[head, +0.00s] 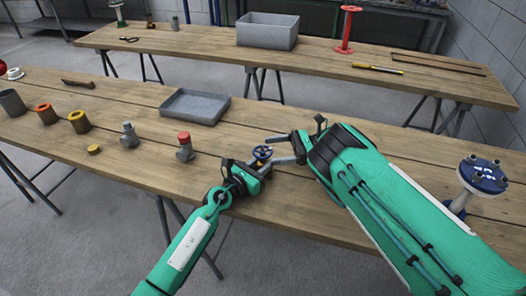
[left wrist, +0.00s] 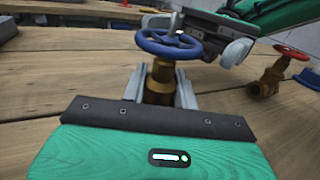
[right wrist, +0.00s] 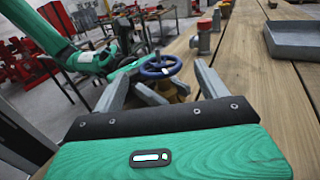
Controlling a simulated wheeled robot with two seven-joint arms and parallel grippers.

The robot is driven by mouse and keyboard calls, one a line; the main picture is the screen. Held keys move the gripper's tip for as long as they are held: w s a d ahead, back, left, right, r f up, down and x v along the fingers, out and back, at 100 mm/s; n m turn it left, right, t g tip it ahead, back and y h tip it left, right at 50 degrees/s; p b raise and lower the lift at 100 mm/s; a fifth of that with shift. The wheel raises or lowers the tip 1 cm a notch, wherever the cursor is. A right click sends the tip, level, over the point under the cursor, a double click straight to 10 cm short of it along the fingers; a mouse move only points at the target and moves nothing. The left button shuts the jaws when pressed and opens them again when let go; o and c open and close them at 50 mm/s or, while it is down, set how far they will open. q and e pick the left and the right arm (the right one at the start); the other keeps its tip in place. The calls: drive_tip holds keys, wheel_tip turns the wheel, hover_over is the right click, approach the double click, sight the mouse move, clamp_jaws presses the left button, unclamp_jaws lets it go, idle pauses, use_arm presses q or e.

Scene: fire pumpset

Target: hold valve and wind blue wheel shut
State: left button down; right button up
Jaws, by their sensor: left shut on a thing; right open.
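The valve has a brass body (left wrist: 160,78) and a blue handwheel (left wrist: 168,44) on top; it stands upright near the front edge of the table. The wheel also shows in the head view (head: 262,152) and the right wrist view (right wrist: 161,67). My left gripper (head: 256,167) is shut on the brass body below the wheel, one finger on each side. My right gripper (head: 271,149) is open at wheel height, its fingers to either side of the blue wheel. I cannot tell whether a finger touches the rim. The valve's body is mostly hidden in the head view.
A second brass valve with a red wheel (left wrist: 283,72) stands beyond, near my right arm. A blue flanged piece (head: 483,175) is at the right. A grey tray (head: 195,106), a red-topped fitting (head: 184,147) and several cups are at the left.

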sight(263, 150)
drive_tip(key=shift+s+a, duration=0.2)
drive_tip(key=shift+a, duration=0.9)
drive_tip(key=shift+s+a, duration=0.2)
drive_tip(key=shift+a, duration=0.85)
drive_tip(key=shift+c, duration=0.2)
drive_tip(key=c, duration=0.9)
drive_tip(key=shift+t, duration=0.3)
